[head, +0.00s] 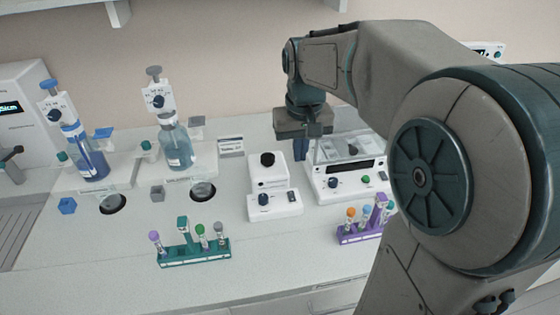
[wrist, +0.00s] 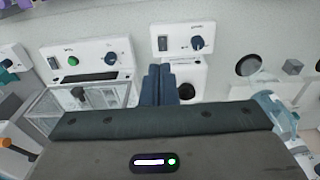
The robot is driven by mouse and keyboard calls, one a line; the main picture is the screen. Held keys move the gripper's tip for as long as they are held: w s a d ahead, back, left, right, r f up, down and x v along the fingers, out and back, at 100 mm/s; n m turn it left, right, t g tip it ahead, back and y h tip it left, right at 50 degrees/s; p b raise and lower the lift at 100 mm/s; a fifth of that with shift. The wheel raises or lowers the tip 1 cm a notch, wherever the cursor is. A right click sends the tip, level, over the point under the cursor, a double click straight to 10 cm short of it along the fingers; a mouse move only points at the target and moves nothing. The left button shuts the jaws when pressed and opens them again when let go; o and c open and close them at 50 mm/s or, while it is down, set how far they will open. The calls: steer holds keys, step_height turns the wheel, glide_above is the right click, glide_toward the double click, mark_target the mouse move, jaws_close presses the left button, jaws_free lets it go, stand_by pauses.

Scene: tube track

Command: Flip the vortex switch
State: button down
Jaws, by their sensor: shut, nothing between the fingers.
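The vortex mixer (head: 275,206) is a white unit on the bench, with a black cup on its rear block and a dark knob (head: 263,199) on its sloped front panel. Its small dark rocker switch (head: 291,197) sits right of the knob. In the wrist view, which looks from the back, the switch (wrist: 163,43) is left of the knob (wrist: 196,43). My gripper (head: 300,156) is shut and empty, pointing down behind and right of the mixer. In the wrist view its fingertips (wrist: 158,68) partly hide the rear block, apart from the switch.
A balance with a clear shield (head: 345,170) stands close right of the mixer. A purple tube rack (head: 362,234) and a green tube rack (head: 194,251) stand in front. Dispenser bottles (head: 174,145) stand to the left. The bench directly before the mixer is clear.

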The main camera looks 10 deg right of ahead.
steer(key=w+f+g+b, duration=0.1)
steer(key=w+f, duration=0.2)
steer(key=w, duration=0.3)
steer(key=shift+s+d, duration=0.1)
steer(key=shift+s, duration=0.1)
steer(key=shift+s+r, duration=0.2)
steer(key=shift+s, duration=0.45)
steer(key=shift+r, duration=0.15)
step_height(320, 180, up, 14)
steer(key=s+p, duration=0.2)
steer(key=shift+f, duration=0.2)
steer(key=shift+s, duration=0.15)
steer(key=s+f+t, duration=0.3)
steer(key=s+f, duration=1.2)
steer(key=s, duration=0.2)
steer(key=shift+s+f, duration=0.3)
steer(key=shift+s, duration=0.05)
